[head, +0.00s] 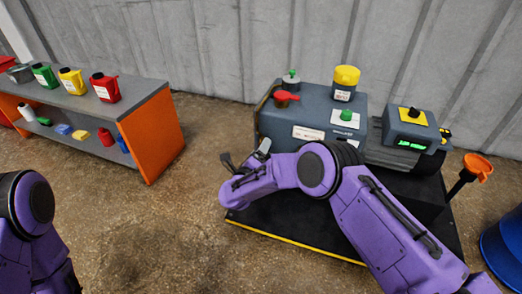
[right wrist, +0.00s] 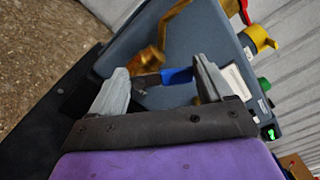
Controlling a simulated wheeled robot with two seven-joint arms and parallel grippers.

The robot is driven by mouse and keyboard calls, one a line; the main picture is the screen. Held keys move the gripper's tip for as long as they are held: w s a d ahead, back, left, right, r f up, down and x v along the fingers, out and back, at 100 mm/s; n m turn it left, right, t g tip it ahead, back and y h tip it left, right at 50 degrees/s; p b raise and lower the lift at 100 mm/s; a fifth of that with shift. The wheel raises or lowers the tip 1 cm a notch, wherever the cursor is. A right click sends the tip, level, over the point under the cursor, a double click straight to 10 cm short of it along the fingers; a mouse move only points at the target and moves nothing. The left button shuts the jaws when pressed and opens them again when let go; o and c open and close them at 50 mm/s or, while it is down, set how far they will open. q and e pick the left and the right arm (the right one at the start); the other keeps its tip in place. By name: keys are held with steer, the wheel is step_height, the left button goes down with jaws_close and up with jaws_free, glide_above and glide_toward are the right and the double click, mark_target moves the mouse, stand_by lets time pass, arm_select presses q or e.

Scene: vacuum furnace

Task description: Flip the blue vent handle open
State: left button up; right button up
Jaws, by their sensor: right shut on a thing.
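The blue vent handle (right wrist: 178,76) shows in the right wrist view, on a dark stem beside brass piping on the furnace's side. My right gripper (right wrist: 160,82) has its two grey fingers on either side of the handle and is shut on it. In the head view my right gripper (head: 247,158) is at the left side of the grey vacuum furnace (head: 300,112), and the handle is hidden there. My left arm shows at the left edge of the head view, with its gripper out of view.
The furnace has a red valve handle (head: 285,97), a yellow cap (head: 346,76) and a green knob (head: 346,115) on top. A shelf (head: 150,95) with colored jugs stands at left. An orange funnel (head: 478,166) and blue barrel (head: 502,250) are at right.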

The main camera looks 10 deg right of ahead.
arm_select(q)
steer(key=shift+w+d+r+n+t+p, duration=0.1)
steer(key=shift+w+n+t+p, duration=0.25)
steer(key=shift+w, duration=0.2)
arm_select(e)
steer(key=shift+w+a+f+n, duration=0.1)
steer(key=shift+a+n, duration=0.1)
steer(key=shift+n, duration=0.85)
steer(key=shift+w+a+f+n, duration=0.15)
steer(key=shift+a+n, duration=0.1)
steer(key=shift+n, duration=0.75)
steer(key=shift+w+a+r+n, duration=0.1)
steer(key=shift+a+n, duration=0.1)
steer(key=shift+n, duration=0.85)
steer(key=o, duration=1)
steer(key=shift+c, duration=0.2)
steer(key=shift+s+a, duration=0.25)
arm_select(q)
steer(key=w+r+n+t+p, duration=0.1)
steer(key=w+r+n+t+y+p, duration=0.1)
steer(key=w, duration=0.1)
steer(key=w+r+n+t+p, duration=0.1)
steer(key=t+p, duration=0.1)
steer(key=shift+w+n+y, duration=0.25)
steer(key=shift+w+y, duration=0.1)
steer(key=shift+y, duration=0.05)
arm_select(e)
steer(key=v, duration=0.9)
steer(key=shift+s+a, duration=0.2)
steer(key=shift+s, duration=0.15)
